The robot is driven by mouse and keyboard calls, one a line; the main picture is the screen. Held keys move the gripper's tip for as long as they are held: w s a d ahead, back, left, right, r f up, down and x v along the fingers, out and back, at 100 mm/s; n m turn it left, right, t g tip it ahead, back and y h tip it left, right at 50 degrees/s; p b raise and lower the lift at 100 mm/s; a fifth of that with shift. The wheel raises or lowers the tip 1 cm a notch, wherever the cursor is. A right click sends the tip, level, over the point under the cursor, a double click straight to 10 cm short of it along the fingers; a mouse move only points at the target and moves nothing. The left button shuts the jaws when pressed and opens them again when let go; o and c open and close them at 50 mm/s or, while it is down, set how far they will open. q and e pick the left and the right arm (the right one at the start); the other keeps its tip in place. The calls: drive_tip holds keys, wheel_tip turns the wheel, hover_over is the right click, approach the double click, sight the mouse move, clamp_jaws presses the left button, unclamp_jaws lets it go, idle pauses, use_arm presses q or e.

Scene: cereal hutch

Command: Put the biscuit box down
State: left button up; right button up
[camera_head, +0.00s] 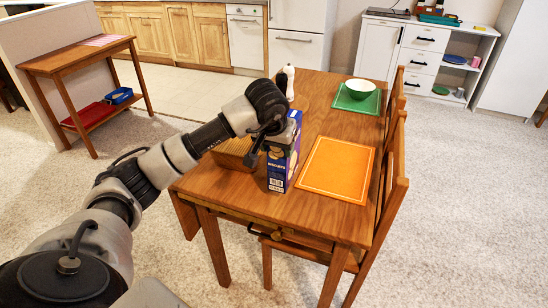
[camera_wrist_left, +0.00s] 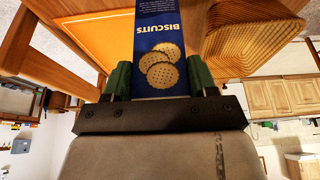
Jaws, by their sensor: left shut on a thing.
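The biscuit box (camera_head: 283,158) is dark blue and upright at the near part of the wooden table (camera_head: 320,120), left of the orange placemat (camera_head: 338,168). In the left wrist view the box (camera_wrist_left: 160,30) shows the word BISCUITS and pictures of round biscuits. My left gripper (camera_wrist_left: 160,78) is shut on it, one green finger on each side. My arm comes in from the left and hides the upper left of the box in the head view. I cannot tell whether the box's bottom touches the tabletop. My right gripper is not in view.
A wicker basket (camera_head: 236,154) stands just left of the box. A white bowl (camera_head: 360,88) sits on a green mat (camera_head: 357,103) at the far right of the table. A white and dark upright item (camera_head: 289,82) stands behind my wrist. Chairs (camera_head: 392,190) line the right side.

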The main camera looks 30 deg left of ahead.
sight(273, 159)
use_arm(q)
drive_tip(key=shift+s+a+f, duration=0.1)
drive_tip(key=shift+a+f, duration=0.1)
drive_tip(key=shift+f, duration=0.95)
drive_tip(key=shift+s+a+f, duration=0.1)
drive_tip(key=shift+a+f, duration=0.1)
drive_tip(key=shift+f, duration=0.9)
drive_tip(key=shift+f, duration=0.15)
drive_tip(key=o, duration=1.5)
drive_tip(key=shift+s+r, duration=0.15)
drive_tip(key=shift+r, duration=0.35)
drive_tip(key=v, duration=1.1)
drive_tip(key=shift+s+d+r, duration=0.1)
drive_tip(key=shift+s, duration=0.1)
